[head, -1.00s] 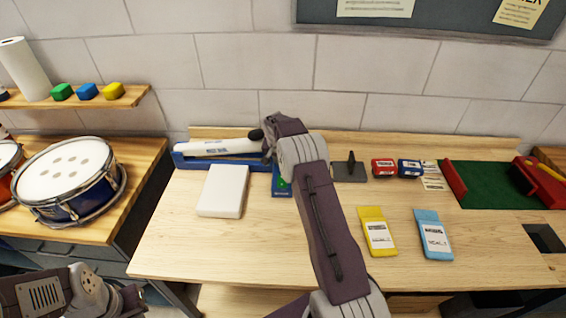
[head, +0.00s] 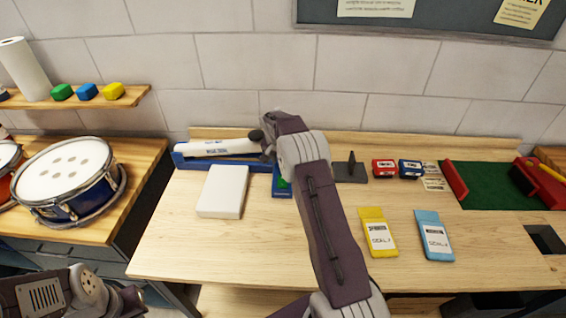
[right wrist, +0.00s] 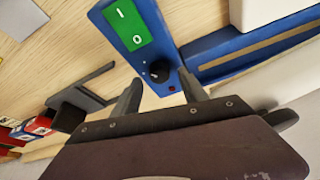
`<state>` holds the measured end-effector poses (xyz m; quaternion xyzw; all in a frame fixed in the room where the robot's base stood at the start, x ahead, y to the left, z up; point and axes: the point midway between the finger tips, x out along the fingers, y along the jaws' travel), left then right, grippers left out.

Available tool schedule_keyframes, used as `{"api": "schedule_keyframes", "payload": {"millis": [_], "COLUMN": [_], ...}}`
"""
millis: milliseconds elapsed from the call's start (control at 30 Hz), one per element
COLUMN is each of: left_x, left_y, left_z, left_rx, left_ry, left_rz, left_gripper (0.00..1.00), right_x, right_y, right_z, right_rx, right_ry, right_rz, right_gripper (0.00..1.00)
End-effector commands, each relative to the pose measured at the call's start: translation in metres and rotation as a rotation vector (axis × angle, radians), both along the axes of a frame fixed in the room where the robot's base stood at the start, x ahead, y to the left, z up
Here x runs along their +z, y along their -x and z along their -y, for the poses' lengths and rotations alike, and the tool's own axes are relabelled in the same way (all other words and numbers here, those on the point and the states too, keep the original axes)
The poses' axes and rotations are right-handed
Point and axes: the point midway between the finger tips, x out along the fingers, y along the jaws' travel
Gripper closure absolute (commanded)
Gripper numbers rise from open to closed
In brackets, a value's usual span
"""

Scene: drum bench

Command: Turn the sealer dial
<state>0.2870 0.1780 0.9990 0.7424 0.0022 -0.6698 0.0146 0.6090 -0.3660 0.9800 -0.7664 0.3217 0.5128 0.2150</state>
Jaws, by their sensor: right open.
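The sealer has a long white arm (head: 215,147) over a blue base (head: 184,163), at the back left of the bench. Its blue control box (right wrist: 112,22) fills the upper middle of the right wrist view. The box carries a green I/O switch (right wrist: 126,26) and a round black dial (right wrist: 159,71) with a pale mark. My right gripper (right wrist: 160,76) is open, with one fingertip on either side of the dial; contact cannot be told. In the head view my right arm hides the dial and part of the box (head: 281,191). My left arm shows at the lower left, its fingers unclear.
A white block (head: 222,192) lies in front of the sealer. A dark plate with an upright handle (head: 350,172) stands right of my right arm. Yellow (head: 377,232) and blue (head: 433,235) packets lie further right. Bare wood lies in front of the block.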

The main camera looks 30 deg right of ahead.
Motion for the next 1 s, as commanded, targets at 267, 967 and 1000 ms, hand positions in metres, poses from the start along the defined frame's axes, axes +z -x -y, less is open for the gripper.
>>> {"api": "schedule_keyframes", "payload": {"millis": [267, 967, 1000], "left_x": [-0.011, -0.012, -0.011], "left_y": [0.000, 0.000, 0.000], "left_z": [0.000, 0.000, 0.000], "left_rx": [0.000, 0.000, 0.000], "left_ry": [0.000, 0.000, 0.000], "left_rz": [0.000, 0.000, 0.000], "left_gripper": [1.00, 1.00, 1.00], "right_x": [0.055, 0.075, 0.084], "right_y": [0.015, 0.017, 0.014], "right_z": [-0.017, -0.027, -0.031], "right_rx": [0.001, 0.012, 0.020], "right_ry": [0.000, 0.001, 0.005], "right_rz": [0.004, 0.011, 0.028], "right_gripper": [0.49, 0.49, 0.49]}}
